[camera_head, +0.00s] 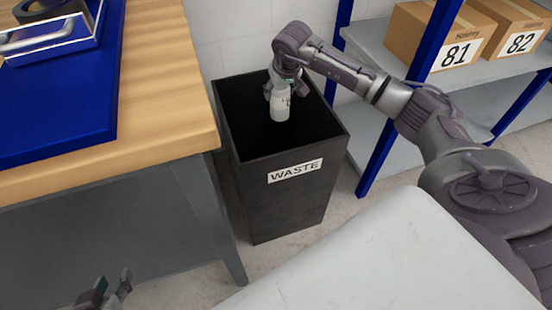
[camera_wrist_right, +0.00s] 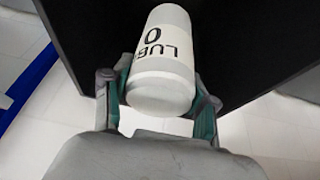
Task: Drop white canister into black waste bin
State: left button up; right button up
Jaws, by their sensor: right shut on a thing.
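The black waste bin (camera_head: 268,204) stands on the floor in the middle of the head view, labelled WASTE, with its open top facing up. My right gripper (camera_head: 270,90) is over the bin's opening, shut on the white canister (camera_head: 280,106). In the right wrist view the canister (camera_wrist_right: 161,62) sits between the two green-padded fingers of my right gripper (camera_wrist_right: 160,92), with dark lettering on its side. The dark bin fills much of the background there. My left gripper (camera_head: 112,290) shows only partly at the bottom left, with its fingers apart and nothing visible between them.
A wooden-topped workbench (camera_head: 165,80) with a blue mat (camera_head: 70,100) and a tray stands left of the bin. A shelf with blue posts (camera_head: 379,158) and cardboard boxes (camera_head: 440,35) stands to the right. Some pale floor (camera_head: 180,290) is clear in front.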

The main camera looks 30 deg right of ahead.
jog(key=o, duration=1.2)
jog(key=v, duration=1.2)
jog(key=shift+s, duration=0.1)
jog(key=shift+f, duration=0.15)
